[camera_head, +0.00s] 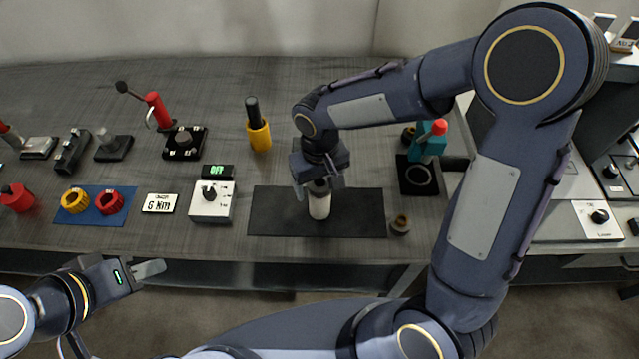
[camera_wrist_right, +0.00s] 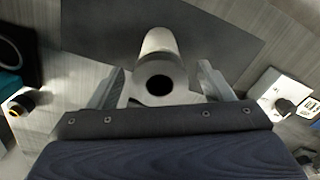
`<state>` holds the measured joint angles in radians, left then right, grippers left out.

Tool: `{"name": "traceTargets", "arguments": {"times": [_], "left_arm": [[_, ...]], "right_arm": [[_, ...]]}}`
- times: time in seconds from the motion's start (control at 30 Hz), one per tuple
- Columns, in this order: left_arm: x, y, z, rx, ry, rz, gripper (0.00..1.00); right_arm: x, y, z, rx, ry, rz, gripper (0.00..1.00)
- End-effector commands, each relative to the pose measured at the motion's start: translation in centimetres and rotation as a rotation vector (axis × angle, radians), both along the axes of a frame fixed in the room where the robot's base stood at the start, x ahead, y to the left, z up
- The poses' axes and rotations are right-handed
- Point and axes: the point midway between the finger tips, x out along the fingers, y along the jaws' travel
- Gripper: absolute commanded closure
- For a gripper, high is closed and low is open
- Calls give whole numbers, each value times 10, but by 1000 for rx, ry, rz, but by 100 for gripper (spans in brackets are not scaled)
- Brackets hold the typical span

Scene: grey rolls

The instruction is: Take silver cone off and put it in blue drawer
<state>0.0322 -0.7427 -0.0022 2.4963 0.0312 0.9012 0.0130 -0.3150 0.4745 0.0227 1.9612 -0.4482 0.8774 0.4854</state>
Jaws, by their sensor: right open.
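A pale silver-grey, roll-like piece (camera_head: 319,207) stands upright on a dark mat (camera_head: 270,212) at the table's front. In the right wrist view the same piece (camera_wrist_right: 159,43) shows a dark round hole in its near end. I cannot tell whether a separate cone sits on it. My right gripper (camera_head: 318,190) points down over its top, open, with one finger on each side and gaps showing. My left gripper (camera_head: 148,269) is empty in front of the table at the lower left; its finger spacing is unclear. No blue drawer can be made out.
A white knob box (camera_head: 211,208) stands left of the dark mat, and a small brown ring (camera_head: 400,223) lies right of it. A blue mat (camera_head: 93,219) holds yellow and red rings. A yellow-black tool (camera_head: 258,136) stands behind. A teal device (camera_head: 430,145) is behind right.

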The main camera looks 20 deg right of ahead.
Motion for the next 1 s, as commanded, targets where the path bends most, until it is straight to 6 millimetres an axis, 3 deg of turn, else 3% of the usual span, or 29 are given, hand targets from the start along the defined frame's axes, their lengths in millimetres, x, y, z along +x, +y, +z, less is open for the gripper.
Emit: {"name": "traceTargets", "arguments": {"times": [0.13,0.57,0.83,1.0], "left_arm": [[0,0,0,0,0,0,64],[0,0,0,0,0,0,64],[0,0,0,0,0,0,64],[0,0,0,0,0,0,64]], "right_arm": [[0,0,0,0,0,-1,28],[0,0,1,0,0,0,83],[0,0,2,0,-2,0,83],[1,0,14,1,-6,-1,83]]}}
